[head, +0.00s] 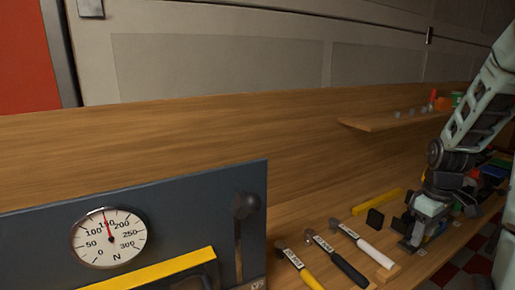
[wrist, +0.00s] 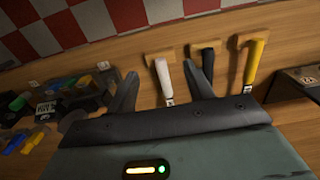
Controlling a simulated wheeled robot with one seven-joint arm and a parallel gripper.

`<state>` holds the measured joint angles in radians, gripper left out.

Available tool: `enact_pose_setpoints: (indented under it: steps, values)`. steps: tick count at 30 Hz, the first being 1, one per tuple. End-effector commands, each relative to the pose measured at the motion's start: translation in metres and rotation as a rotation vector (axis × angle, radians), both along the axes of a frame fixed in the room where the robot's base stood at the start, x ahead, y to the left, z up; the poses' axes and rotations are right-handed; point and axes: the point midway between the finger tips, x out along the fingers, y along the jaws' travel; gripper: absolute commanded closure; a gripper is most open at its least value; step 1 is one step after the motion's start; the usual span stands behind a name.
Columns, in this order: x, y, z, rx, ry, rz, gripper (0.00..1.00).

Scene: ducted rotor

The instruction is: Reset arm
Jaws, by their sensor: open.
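My gripper (wrist: 163,92) shows in the wrist view with its two dark fingers spread apart and nothing between them that it grips. In the head view my gripper (head: 408,236) hangs low over the right part of the wooden bench (head: 180,130). It is to the right of a white-handled tool (head: 365,246), and a small black block (head: 375,218) lies just left of it. In the wrist view the white-handled tool (wrist: 164,78) lies beyond the fingers. Whether the fingertips touch the bench cannot be told.
A black-handled tool (head: 340,262) and a yellow-handled tool (head: 300,270) lie left of the white one. A grey panel with a round dial gauge (head: 109,237) and a lever (head: 242,215) stands at front left. A yellow bar (head: 377,202) and a wooden shelf (head: 390,121) are behind.

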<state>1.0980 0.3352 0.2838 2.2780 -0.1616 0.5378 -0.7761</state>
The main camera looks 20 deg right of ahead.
Motion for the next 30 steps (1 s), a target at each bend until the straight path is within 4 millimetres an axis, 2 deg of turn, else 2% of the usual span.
enact_pose_setpoints:
  steps: [2,11,17,23,26,30]
  values:
    - [0.0,0.0,0.0,0.0,0.0,0.0,0.48]
    - [0.022,0.032,0.007,0.002,-0.003,0.041,0.48]
    - [0.041,0.066,0.013,0.003,-0.006,0.082,0.48]
    - [0.061,0.12,0.022,0.006,-0.009,0.145,0.48]
    - [0.07,0.161,0.028,0.01,-0.012,0.189,0.48]
    - [0.072,0.234,0.039,0.016,-0.014,0.269,0.48]
